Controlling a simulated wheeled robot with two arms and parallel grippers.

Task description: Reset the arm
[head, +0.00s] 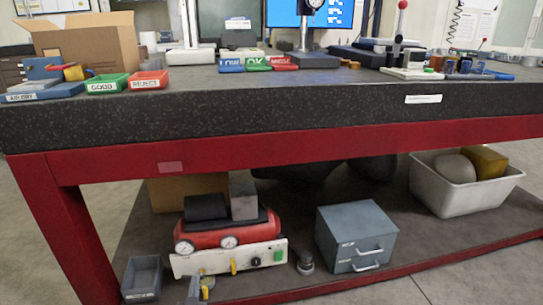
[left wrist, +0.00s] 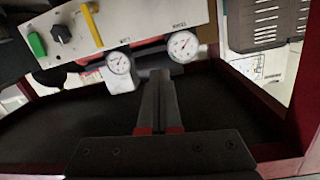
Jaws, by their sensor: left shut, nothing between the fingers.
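My left gripper (left wrist: 158,78) shows in the left wrist view with its two fingers together and nothing between them. It points towards the red air compressor, whose gauges (left wrist: 118,63) and white control panel (left wrist: 130,22) appear upside down beyond the fingertips. In the head view the compressor (head: 215,232) sits on the shelf under the bench. A small grey shape at the bottom edge there may be part of my left gripper, but I cannot be sure. I cannot tell whether the fingers touch the compressor. My right gripper is in neither view.
A dark speckled bench top (head: 300,105) on a red frame (head: 300,150) spans the view. Under it stand a grey bin (head: 143,279), a grey-blue drawer box (head: 356,236) and a white tub (head: 462,198). Green (head: 107,84) and red (head: 149,80) trays lie on top.

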